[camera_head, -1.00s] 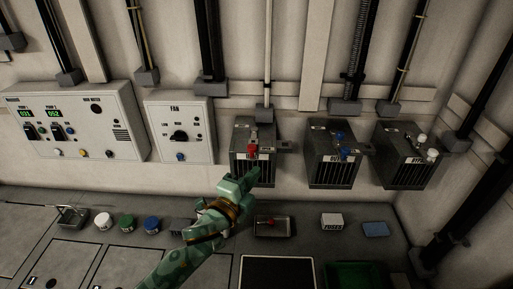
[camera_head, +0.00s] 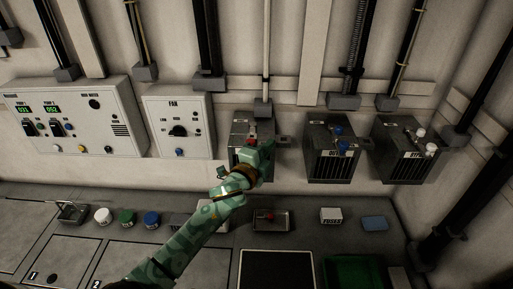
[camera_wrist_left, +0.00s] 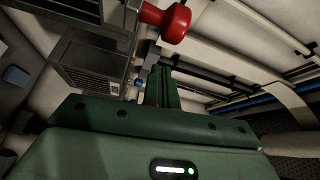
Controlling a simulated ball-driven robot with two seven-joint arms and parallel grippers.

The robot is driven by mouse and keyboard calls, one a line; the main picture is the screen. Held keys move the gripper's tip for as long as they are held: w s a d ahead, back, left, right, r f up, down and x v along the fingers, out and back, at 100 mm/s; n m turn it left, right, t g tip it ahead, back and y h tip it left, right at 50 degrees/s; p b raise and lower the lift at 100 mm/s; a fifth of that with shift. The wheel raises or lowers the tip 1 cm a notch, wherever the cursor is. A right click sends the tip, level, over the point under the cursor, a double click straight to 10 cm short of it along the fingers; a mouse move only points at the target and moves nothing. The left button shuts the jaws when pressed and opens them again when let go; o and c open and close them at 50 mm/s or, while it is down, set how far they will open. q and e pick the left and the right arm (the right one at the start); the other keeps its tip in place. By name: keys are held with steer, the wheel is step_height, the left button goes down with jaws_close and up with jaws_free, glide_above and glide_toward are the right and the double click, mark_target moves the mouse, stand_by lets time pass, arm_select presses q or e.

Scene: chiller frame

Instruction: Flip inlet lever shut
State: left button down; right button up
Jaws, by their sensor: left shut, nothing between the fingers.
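A dark box (camera_head: 240,129) on the wall, the leftmost of three alike, carries a red-knobbed lever (camera_head: 251,141), partly hidden by my left gripper (camera_head: 265,151). Its label is not readable here. My left gripper is shut and empty, in front of the box and just right of the lever. Whether it touches the lever I cannot tell. My right gripper is not in view.
Two similar boxes stand to the right, one with blue knobs (camera_head: 341,139), one with white knobs (camera_head: 425,141). A fan panel (camera_head: 180,109) is to the left. A bench below holds jars, a tray (camera_head: 273,227) and a fuses box (camera_head: 331,215).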

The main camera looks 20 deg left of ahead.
arm_select(q)
steer(key=a, duration=0.3)
steer(key=shift+s+a+f, duration=0.15)
steer(key=shift+s+f, duration=0.05)
steer(key=shift+s, duration=0.1)
steer(key=shift+s+a+h, duration=0.1)
steer(key=shift+a+h, duration=0.05)
steer(key=shift+h, duration=0.15)
steer(key=shift+s+a+m+g+h+p, duration=0.1)
steer(key=shift+a+m+g+h+p, duration=0.3)
steer(key=shift+m+h, duration=0.45)
steer(key=shift+a+h, duration=0.15)
steer(key=shift+h, duration=0.2)
